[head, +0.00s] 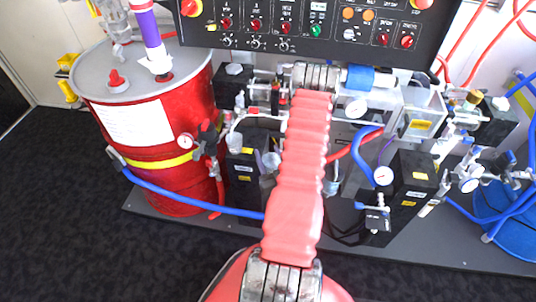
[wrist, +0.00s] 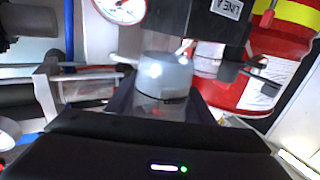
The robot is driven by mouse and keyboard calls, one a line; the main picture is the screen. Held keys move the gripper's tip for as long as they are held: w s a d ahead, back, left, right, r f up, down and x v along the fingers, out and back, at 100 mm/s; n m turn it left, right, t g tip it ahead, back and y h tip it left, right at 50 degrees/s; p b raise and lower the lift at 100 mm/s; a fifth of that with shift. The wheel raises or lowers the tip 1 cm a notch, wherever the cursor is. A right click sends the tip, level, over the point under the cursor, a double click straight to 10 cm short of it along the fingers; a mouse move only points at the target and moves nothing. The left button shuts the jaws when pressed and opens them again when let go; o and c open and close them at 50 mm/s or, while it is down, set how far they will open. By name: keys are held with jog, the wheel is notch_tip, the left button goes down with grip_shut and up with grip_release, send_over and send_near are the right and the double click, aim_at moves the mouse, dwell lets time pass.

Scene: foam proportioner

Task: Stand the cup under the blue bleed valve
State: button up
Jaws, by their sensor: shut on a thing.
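In the wrist view a pale translucent cup (wrist: 165,72) sits between the dark fingers of my gripper (wrist: 160,102), which is shut on it. A black box marked LINE A (wrist: 222,14) is just above the cup in that view. In the head view my red arm hides the gripper. A pale cup-like shape (head: 271,160) shows just left of the arm, beside a black labelled box (head: 243,170). A small blue handle (head: 360,206) shows below a gauge on the right. I cannot tell which blue part is the bleed valve.
A red drum (head: 190,120) stands at the left, with a blue hose (head: 180,197) running from it across the front. A black control panel (head: 320,30) spans the top. Black boxes, gauges and hoses crowd the grey base (head: 170,218). The dark floor at front left is clear.

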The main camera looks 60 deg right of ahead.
jog(key=w+a+r+n+t+y, duration=0.1)
jog(key=w+a+r+y, duration=0.1)
jog(key=w+a, duration=0.3)
jog(key=w+a+r+n+t+y, duration=0.1)
jog(key=w+a+r, duration=0.3)
jog(key=w, duration=0.5)
jog(key=w+a+r+n+t+y, duration=0.1)
jog(key=w+a+r+n+y, duration=0.1)
jog(key=w+a+r, duration=0.2)
jog(key=shift+w+a+y, duration=0.15)
jog(key=shift+w+a, duration=0.2)
jog(key=shift+w, duration=0.3)
jog(key=shift+w+a+y, duration=0.1)
jog(key=shift+w+a, duration=0.3)
jog(key=shift+w, duration=0.2)
jog(key=shift+w+a+y, duration=0.15)
jog(key=shift+w+a, duration=0.2)
jog(key=shift+w, duration=0.3)
jog(key=w+a+r+n+y, duration=0.1)
jog(key=w+a+r, duration=0.1)
jog(key=a, duration=0.6)
jog(key=w+a+r+n+y, duration=0.1)
jog(key=w+a+r+y, duration=0.1)
jog(key=a+r, duration=0.3)
jog(key=w+a+r+n+y, duration=0.1)
jog(key=w+a+r, duration=0.3)
jog(key=a, duration=0.8)
jog(key=shift+w+n+t+y, duration=0.2)
jog(key=shift+n+t+y, duration=0.15)
jog(key=shift+y, duration=0.25)
